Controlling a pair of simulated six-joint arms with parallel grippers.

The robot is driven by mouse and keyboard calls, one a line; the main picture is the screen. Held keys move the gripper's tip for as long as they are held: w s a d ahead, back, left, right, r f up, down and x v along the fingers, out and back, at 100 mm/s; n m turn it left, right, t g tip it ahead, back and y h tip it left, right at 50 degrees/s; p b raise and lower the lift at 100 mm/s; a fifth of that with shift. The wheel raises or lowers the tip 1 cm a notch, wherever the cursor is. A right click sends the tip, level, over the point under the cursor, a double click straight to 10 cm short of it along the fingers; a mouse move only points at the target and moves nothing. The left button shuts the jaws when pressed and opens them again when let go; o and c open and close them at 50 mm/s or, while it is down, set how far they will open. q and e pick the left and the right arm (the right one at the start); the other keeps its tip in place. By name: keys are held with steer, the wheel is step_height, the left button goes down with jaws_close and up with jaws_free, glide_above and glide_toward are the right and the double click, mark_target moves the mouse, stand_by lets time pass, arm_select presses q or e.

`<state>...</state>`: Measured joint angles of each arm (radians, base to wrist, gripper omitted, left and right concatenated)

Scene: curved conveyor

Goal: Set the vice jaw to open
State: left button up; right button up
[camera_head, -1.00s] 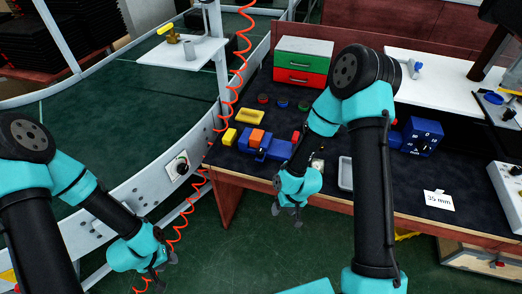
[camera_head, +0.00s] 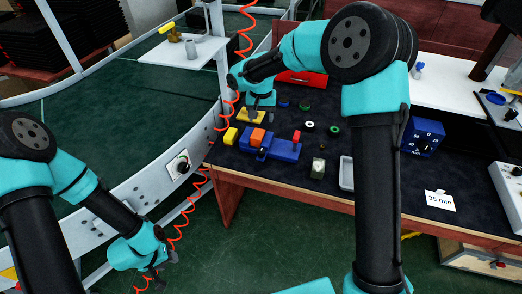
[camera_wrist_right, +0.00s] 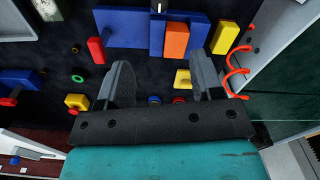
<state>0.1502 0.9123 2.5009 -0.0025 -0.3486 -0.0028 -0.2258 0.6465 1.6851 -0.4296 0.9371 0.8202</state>
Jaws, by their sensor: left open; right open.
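The blue vice (camera_head: 284,149) lies on the dark bench top, with an orange block (camera_head: 257,138) at its left part and a red piece (camera_head: 296,136) at its right end. In the right wrist view the vice (camera_wrist_right: 130,30) is at the top, beyond my fingertips. My right gripper (camera_head: 254,110) is open and empty, behind the vice near a yellow tray (camera_head: 250,121); its two spread fingers (camera_wrist_right: 163,80) show in the wrist view. My left gripper (camera_head: 158,276) is open and empty, low beside the conveyor, away from the bench.
A yellow block (camera_head: 230,136) stands left of the vice. Small rings lie behind. An orange coiled hose (camera_head: 226,104) hangs close to my right gripper.

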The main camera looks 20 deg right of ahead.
mark_target(261, 150)
step_height(261, 150, down, 18)
steer(key=shift+r, duration=0.25)
stand_by(0.6)
jaws_close()
stand_by(0.6)
